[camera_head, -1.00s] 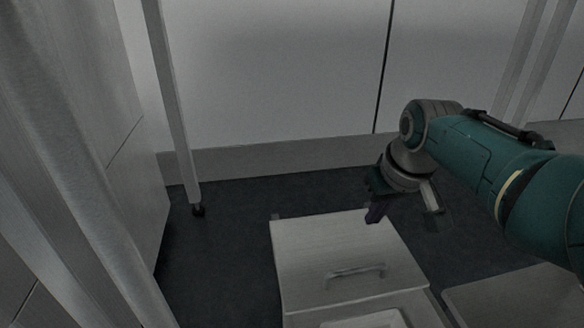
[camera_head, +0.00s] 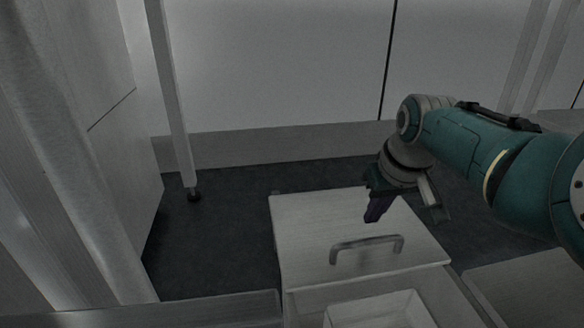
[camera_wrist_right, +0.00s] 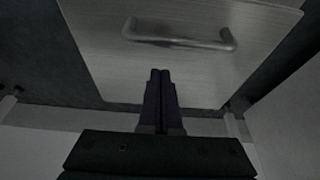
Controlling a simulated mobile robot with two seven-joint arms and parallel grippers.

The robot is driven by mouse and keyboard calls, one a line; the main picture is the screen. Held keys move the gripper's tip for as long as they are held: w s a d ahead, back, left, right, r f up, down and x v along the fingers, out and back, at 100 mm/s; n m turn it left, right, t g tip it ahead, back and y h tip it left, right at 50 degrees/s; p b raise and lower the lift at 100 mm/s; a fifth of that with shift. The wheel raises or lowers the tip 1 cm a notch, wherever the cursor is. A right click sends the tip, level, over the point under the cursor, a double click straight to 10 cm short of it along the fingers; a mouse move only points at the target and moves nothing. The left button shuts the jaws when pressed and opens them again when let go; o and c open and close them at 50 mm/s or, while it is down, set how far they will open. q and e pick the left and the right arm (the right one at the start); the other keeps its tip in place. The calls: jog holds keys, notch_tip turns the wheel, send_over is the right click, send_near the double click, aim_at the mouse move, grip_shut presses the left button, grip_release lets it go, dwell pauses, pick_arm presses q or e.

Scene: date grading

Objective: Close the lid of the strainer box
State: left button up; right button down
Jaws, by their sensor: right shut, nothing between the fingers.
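The strainer box (camera_head: 293,306) is a pale box at the bottom centre of the head view. Its lid (camera_head: 310,225) is a flat pale panel with a bar handle (camera_head: 366,245), and it also shows in the wrist view (camera_wrist_right: 200,70). In front of the lid's near edge the box shows an opening with a white tray-like insert (camera_head: 335,315) inside. My right gripper (camera_head: 372,218) is shut and empty, pointing down over the lid behind the handle. Contact with the lid cannot be told. In the wrist view its fingers (camera_wrist_right: 160,75) overlap the lid's edge. My left gripper is not in view.
A metal table leg (camera_head: 172,100) stands behind on the left. White panels (camera_head: 270,70) close off the back. A pale surface (camera_head: 525,285) lies right of the box. Dark floor (camera_head: 220,230) is clear left of the box.

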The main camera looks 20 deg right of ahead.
jog(key=shift+s+a+f, duration=0.1)
jog(key=shift+s+a, duration=0.05)
jog(key=shift+s, duration=0.4)
jog(key=shift+s+a+f, duration=0.1)
jog(key=shift+s+a, duration=0.05)
jog(key=shift+s, duration=0.4)
jog(key=shift+s+r+p, duration=0.15)
jog(key=shift+s+p, duration=0.1)
jog(key=shift+p, duration=0.15)
jog(key=s+a+p, duration=0.2)
jog(key=s+p, duration=0.6)
jog(key=s, duration=0.2)
jog(key=s+a+p, duration=0.3)
jog(key=s+p, duration=0.5)
jog(key=s, duration=0.2)
jog(key=shift+f+p, duration=0.2)
jog(key=shift+p, duration=0.1)
jog(key=shift+d+r, duration=0.1)
